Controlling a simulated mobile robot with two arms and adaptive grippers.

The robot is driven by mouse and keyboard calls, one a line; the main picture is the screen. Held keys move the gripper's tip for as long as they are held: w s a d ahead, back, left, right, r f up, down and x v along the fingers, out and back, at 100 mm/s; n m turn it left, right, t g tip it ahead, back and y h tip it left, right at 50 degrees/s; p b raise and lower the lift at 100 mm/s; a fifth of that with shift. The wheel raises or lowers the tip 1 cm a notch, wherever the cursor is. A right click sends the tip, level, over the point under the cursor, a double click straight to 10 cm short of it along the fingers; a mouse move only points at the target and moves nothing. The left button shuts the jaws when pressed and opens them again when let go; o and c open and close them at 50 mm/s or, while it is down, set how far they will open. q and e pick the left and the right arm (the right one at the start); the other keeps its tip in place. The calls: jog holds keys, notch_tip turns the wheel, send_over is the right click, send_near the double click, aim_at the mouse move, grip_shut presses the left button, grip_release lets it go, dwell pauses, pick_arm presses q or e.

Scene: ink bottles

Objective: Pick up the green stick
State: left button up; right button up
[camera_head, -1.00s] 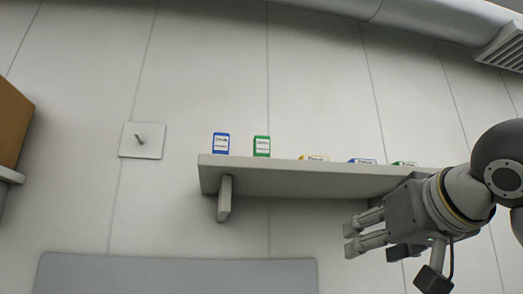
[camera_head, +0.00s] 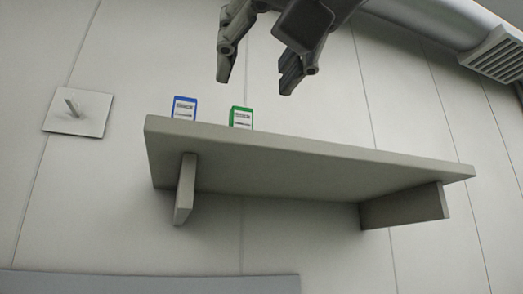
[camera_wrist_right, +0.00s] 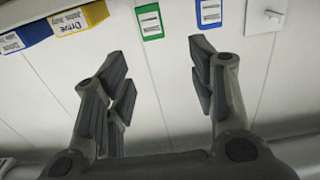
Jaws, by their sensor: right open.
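The green stick shows as an upright, green-edged block with a white label (camera_head: 241,118) on the shelf (camera_head: 300,150), right of a similar blue block (camera_head: 184,108). Its lower part is hidden by the shelf edge. My right gripper (camera_head: 256,85) is open and empty above the shelf, fingers pointing down, apart from the green stick. In the right wrist view the green stick (camera_wrist_right: 150,22) lies beyond the gap between the open fingers (camera_wrist_right: 155,70), with the blue block (camera_wrist_right: 208,14) to its right. My left gripper is not in view.
In the right wrist view, a yellow block (camera_wrist_right: 80,18) and another blue block (camera_wrist_right: 27,34) lie left of the green one. A wall plate with a peg (camera_head: 75,108) is left of the shelf. A duct (camera_head: 430,30) runs along the top right.

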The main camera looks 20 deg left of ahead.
aim_at(244, 109)
jog(key=p+x, duration=0.1)
jog(key=x, duration=0.1)
jog(key=p+x, duration=0.1)
jog(key=x, duration=0.2)
jog(key=p+x, duration=0.2)
jog(key=shift+w+f, duration=0.25)
jog(key=shift+w, duration=0.55)
jog(key=shift+w+a+f, duration=0.15)
jog(key=shift+w+a, duration=0.1)
jog(key=shift+a, duration=0.15)
jog(key=shift+d, duration=0.1)
jog(key=c, duration=0.5)
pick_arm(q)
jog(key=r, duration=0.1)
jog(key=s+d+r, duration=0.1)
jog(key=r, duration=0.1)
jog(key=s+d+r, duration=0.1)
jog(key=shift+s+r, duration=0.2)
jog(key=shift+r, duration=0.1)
pick_arm(e)
jog(key=c, duration=0.5)
